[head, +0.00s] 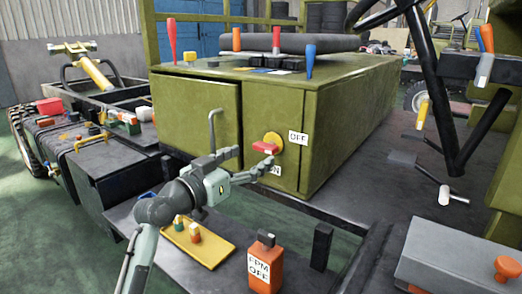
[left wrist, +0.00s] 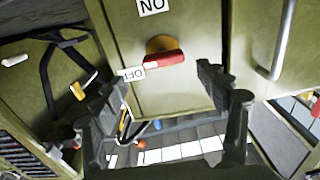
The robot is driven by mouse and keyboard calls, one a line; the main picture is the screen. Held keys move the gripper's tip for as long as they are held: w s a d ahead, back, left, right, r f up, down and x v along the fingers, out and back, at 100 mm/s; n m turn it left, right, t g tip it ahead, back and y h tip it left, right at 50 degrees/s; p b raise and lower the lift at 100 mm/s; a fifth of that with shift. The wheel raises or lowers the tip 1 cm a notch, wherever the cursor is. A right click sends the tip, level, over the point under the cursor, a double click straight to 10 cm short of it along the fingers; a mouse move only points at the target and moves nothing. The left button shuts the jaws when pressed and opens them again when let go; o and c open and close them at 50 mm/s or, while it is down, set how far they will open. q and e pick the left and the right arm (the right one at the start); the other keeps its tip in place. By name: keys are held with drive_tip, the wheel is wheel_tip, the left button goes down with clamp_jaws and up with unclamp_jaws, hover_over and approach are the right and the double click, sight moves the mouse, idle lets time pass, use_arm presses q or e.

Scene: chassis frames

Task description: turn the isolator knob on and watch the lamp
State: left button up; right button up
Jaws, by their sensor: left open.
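The isolator knob (head: 266,146) has a red bar handle on a yellow round base, on the front of a green cabinet (head: 345,115). A white OFF label (head: 298,137) is right of it; an ON label (head: 275,171) below is partly hidden by my gripper. My left gripper (head: 255,157) is open and empty, close to the knob. The left wrist view is upside down: the red handle (left wrist: 165,60) lies nearly level, ahead of the spread fingers (left wrist: 158,88), and I see no contact. I cannot pick out the lamp. My right gripper is not in view.
A bent metal door handle (head: 212,130) is left of the knob. Below stand an orange bottle (head: 265,265) and a yellow tray (head: 215,250) with small parts. Screwdrivers, a tyre and small items sit on the cabinet top. A grey box (head: 455,250) is at lower right.

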sight(262, 148)
use_arm(q)
drive_tip(key=x, duration=0.4)
drive_tip(key=shift+w+a+r, duration=0.1)
drive_tip(key=shift+w, duration=0.35)
drive_tip(key=shift+w+d, duration=0.25)
drive_tip(key=shift+d, duration=0.05)
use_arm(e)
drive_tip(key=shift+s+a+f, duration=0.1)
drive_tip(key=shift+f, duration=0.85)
use_arm(q)
drive_tip(key=c, duration=1.2)
drive_tip(key=shift+o, duration=0.2)
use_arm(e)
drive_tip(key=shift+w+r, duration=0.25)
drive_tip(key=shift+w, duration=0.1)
